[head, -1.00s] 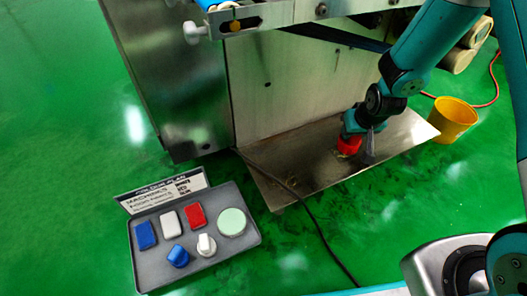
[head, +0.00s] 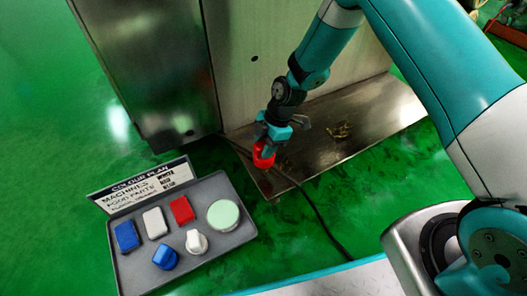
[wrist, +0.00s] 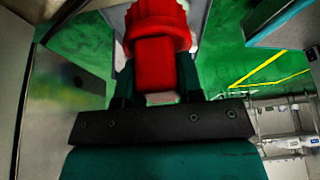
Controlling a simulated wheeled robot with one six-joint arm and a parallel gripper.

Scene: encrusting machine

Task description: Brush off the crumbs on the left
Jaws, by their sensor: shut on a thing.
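My gripper (head: 268,143) is shut on a red brush (head: 263,155), held head down at the left end of the metal plate (head: 375,110) at the machine's foot. I cannot tell whether the brush touches the plate. In the wrist view the red brush (wrist: 160,60) sits between the dark fingers of my gripper (wrist: 157,88). A patch of brownish crumbs (head: 340,130) lies on the plate to the right of my gripper. No crumbs show clearly at the left; the brush and gripper cover part of that end.
A grey tray (head: 238,236) on the green floor holds blue, white and red blocks, a pale green disc, a blue brush (head: 165,257) and a white brush (head: 196,242). A colour plan sign (head: 140,186) stands behind it. A dark cable (head: 318,212) runs off the plate. The steel machine (head: 250,90) rises behind.

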